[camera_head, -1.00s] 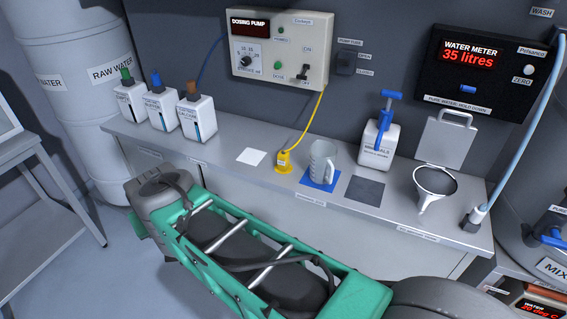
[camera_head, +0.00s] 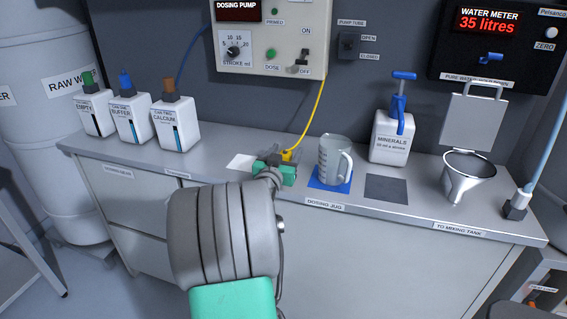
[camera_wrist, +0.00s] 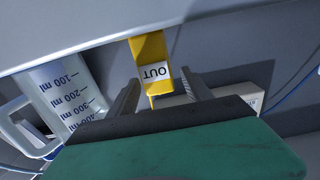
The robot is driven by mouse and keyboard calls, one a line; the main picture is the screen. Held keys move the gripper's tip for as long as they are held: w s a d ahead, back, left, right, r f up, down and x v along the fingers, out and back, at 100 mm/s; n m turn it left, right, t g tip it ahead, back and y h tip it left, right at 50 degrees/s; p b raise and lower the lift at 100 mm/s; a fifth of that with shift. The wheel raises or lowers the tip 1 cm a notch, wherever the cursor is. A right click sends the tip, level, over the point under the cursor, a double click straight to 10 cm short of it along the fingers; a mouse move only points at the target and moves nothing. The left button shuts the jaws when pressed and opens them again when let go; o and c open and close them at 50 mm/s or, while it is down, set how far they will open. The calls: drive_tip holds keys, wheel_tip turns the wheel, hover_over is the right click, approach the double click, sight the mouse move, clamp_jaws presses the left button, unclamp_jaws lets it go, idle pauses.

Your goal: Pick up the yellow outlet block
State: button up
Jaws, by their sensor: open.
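The yellow outlet block (camera_head: 288,156) stands on the grey bench, with the yellow tube rising from it to the dosing pump. In the wrist view the yellow block (camera_wrist: 149,62) carries a white label reading "OUT". My gripper (camera_head: 276,168) is open at the block, and its green body hides the block's lower part in the head view. In the wrist view the gripper's two fingers (camera_wrist: 160,92) are apart, one to each side of the block's line. I cannot tell whether either finger touches it.
The dosing jug (camera_head: 335,160) stands on a blue mat (camera_head: 318,185) just right of my gripper. A white square (camera_head: 240,161) lies to the left. White cans (camera_head: 175,125) stand further left; the minerals bottle (camera_head: 390,140) and funnel (camera_head: 466,175) are to the right.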

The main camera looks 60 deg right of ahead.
drive_tip(key=shift+w+d, duration=0.25)
drive_tip(key=shift+d, duration=1)
drive_tip(key=shift+c, duration=0.4)
clamp_jaws()
